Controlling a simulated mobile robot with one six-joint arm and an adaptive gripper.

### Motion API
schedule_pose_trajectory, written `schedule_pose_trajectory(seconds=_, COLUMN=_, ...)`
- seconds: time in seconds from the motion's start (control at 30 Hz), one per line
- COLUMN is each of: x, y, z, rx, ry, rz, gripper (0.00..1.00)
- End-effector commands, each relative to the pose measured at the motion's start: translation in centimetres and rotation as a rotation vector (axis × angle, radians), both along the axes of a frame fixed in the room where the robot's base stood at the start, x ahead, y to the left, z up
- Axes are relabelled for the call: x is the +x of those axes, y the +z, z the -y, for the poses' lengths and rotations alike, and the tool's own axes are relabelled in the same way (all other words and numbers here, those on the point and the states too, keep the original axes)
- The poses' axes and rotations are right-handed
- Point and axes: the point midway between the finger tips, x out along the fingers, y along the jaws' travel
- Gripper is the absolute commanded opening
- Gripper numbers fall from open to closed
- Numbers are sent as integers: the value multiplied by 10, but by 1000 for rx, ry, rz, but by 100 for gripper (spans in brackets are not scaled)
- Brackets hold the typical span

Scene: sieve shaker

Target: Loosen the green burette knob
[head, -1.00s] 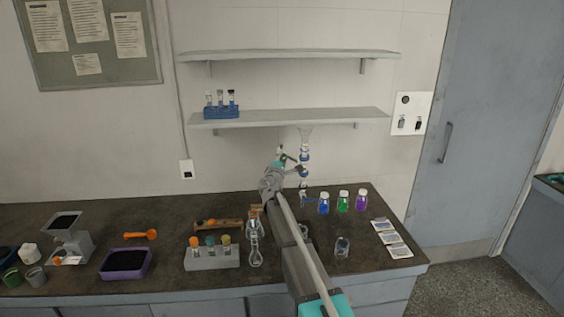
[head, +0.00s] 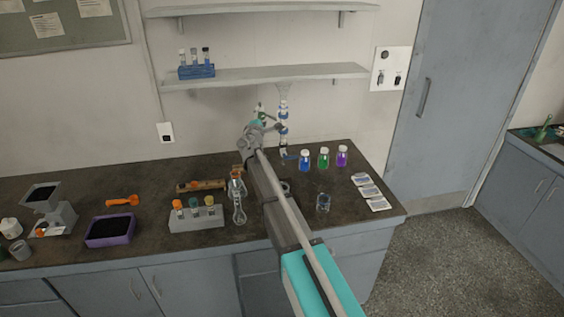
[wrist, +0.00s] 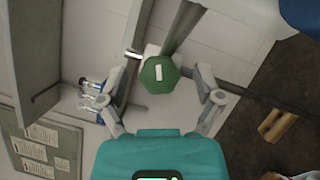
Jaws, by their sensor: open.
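The green burette knob (wrist: 160,74) shows in the wrist view as a faceted green head with a pale mark on its face. My gripper (wrist: 163,98) is open, with one finger to the left and one to the right of the knob; I cannot tell whether either finger touches it. In the head view my gripper (head: 258,128) is up at the burette stand, and the knob is small and partly hidden there. The burette (head: 283,118) stands upright just right of my gripper, with blue clamp parts on it.
Blue, green (head: 323,157) and purple bottles stand right of the burette. A glass flask (head: 238,205) and a test tube rack (head: 196,219) stand at the front of the bench. A wall shelf (head: 265,76) hangs above, with a blue tube rack (head: 196,68) on it.

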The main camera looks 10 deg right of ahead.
Motion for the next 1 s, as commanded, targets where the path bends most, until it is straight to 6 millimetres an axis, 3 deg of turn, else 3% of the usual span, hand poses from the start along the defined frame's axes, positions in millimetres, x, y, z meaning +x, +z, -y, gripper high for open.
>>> schedule_pose_trajectory(seconds=0.63, x=0, y=4, z=0, rx=381, ry=0, rz=0, gripper=84)
schedule_pose_trajectory(seconds=1.0, x=-50, y=1, z=-20, rx=373, ry=1, rz=-1, gripper=84)
